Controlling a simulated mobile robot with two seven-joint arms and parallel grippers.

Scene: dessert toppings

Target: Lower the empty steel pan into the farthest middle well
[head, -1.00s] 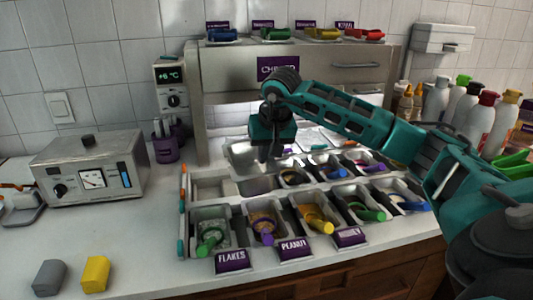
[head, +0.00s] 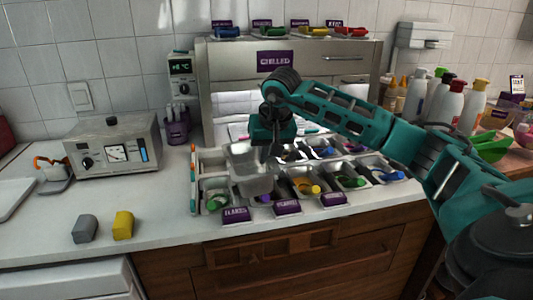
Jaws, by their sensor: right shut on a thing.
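My right gripper (head: 266,152) points down and is shut on the steel pan (head: 255,187), at what looks like its rim. The pan is grey, looks empty, and hangs above the topping rail (head: 194,180) toward its left part. It hides part of the front row and the wells behind it, so the farthest middle well cannot be made out clearly. An empty-looking well (head: 213,162) shows left of the pan in the back row. My left gripper is not in view.
Filled pans with coloured scoops, such as a green one (head: 348,181), stand right of the held pan. Purple labels (head: 236,214) line the front. A steel chilled cabinet (head: 230,75) stands behind.

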